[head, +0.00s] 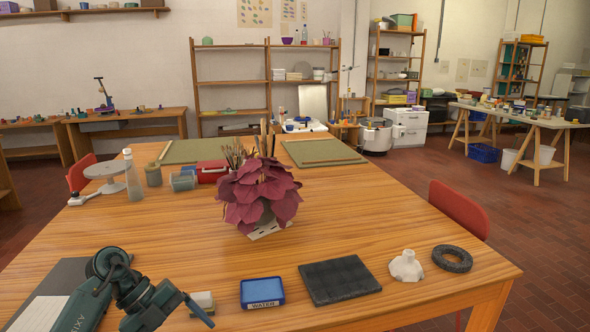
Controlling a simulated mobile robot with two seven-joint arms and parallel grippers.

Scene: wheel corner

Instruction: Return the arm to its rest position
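My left arm enters at the bottom left of the head view, folded low over the near left part of the wooden table (330,218). Its gripper (190,312) is at the bottom edge, beside a small pale block (202,299). The angle hides most of its fingers, so I cannot tell whether it is open or shut, or if it touches the block. My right arm and gripper are not in view.
Near the front edge are a blue tray marked WATER (262,290), a dark slab (339,280), a white lump (406,267) and a black ring (452,259). A purple-leaved plant (258,190) stands mid-table.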

